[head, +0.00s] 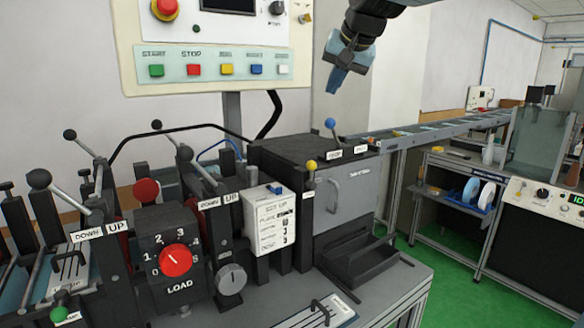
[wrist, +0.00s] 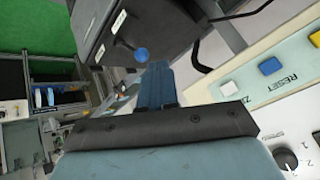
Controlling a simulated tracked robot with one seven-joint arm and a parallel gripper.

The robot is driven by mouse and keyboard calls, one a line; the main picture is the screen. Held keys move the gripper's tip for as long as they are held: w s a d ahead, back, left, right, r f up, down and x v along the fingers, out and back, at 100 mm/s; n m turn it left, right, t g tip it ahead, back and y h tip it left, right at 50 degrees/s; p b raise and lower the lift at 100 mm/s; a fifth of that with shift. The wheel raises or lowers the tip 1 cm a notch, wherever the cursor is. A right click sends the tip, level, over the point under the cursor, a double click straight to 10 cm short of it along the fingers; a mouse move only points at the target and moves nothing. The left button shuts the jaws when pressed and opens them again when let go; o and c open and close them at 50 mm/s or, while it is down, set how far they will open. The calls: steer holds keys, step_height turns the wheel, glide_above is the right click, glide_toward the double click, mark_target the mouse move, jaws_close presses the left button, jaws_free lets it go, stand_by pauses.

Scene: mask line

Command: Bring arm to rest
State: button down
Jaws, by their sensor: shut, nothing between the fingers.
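My gripper (head: 338,78) hangs in the air in the upper middle of the head view, just right of the control panel (head: 215,65). Its fingers point down and are shut with nothing between them. In the wrist view the gripper (wrist: 157,72) shows its blue-grey fingers together, near the blue knob (wrist: 141,54) of a lever on the dark box. That lever's blue knob (head: 330,122) is below the fingers in the head view and looks apart from them. The arm comes in from the top edge; most of it is out of view.
The dark machine box (head: 300,148) stands below the gripper. A yellow-knobbed lever (head: 311,166), a red LOAD dial (head: 175,260) and several black-knobbed levers stand to the left. A conveyor (head: 440,128) runs to the back right. Green floor (head: 450,270) is free at the right.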

steer(key=s+d+f+h, duration=0.1)
steer(key=s+d+f, duration=0.3)
steer(key=s+f, duration=0.3)
steer(key=s+d+f+n+g+h, duration=0.1)
steer(key=s+d+f, duration=0.4)
steer(key=s, duration=0.5)
steer(key=s+d+f+g+h, duration=0.1)
steer(key=s+d+f, duration=0.4)
steer(key=s+f, duration=0.3)
step_height(320, 180, down, 2)
steer(key=shift+s+f, duration=0.1)
steer(key=shift+s, duration=0.2)
steer(key=shift+d, duration=0.1)
